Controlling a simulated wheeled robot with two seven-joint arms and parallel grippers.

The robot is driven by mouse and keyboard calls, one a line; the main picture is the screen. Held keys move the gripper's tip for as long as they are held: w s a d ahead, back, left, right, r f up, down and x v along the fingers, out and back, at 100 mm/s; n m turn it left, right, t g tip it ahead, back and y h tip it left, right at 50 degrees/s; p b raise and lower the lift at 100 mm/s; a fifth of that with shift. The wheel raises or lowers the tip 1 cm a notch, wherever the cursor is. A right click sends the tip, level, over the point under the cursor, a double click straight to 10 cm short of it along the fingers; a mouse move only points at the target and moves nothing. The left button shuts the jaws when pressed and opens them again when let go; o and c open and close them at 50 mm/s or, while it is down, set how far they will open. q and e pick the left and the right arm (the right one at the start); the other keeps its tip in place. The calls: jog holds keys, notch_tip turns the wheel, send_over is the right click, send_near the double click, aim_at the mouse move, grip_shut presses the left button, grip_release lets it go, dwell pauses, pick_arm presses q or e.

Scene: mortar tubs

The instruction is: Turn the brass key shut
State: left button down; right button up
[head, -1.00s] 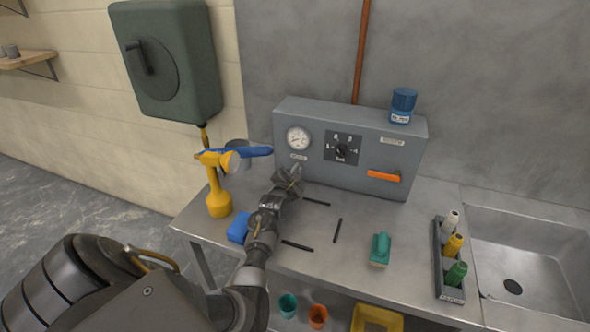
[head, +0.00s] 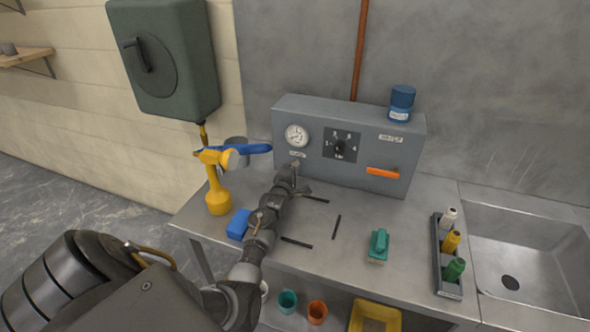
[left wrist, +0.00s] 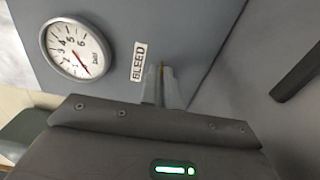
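The brass key (left wrist: 161,72) shows in the left wrist view as a thin brass sliver at the panel, beside the BLEED label (left wrist: 138,61). Most of it is hidden between the fingers of my left gripper (left wrist: 161,88). The two fingers are close together with the sliver between them, and they appear shut on it. In the head view my left gripper (head: 295,168) is at the lower left front of the grey box (head: 350,125), below the gauge (head: 297,136); the key cannot be made out there. The gauge also shows in the left wrist view (left wrist: 76,48). My right gripper is not in view.
Black rods (head: 336,227) lie on the bench. The orange handle (head: 382,172), green-handled brush (head: 378,246), bottle rack (head: 440,274) and sink (head: 530,250) are to the right.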

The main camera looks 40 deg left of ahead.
pick_arm(q)
jog(key=shift+w+r+m, duration=0.1)
jog(key=shift+r+m, duration=0.2)
jog(key=c, duration=1.6)
grip_release()
jog(key=shift+f, duration=0.3)
jog(key=b+v, duration=0.1)
jog(key=v, duration=0.9)
jog(key=shift+s+d+b, duration=0.2)
jog(key=shift+b, duration=0.1)
jog(key=shift+r, duration=0.15)
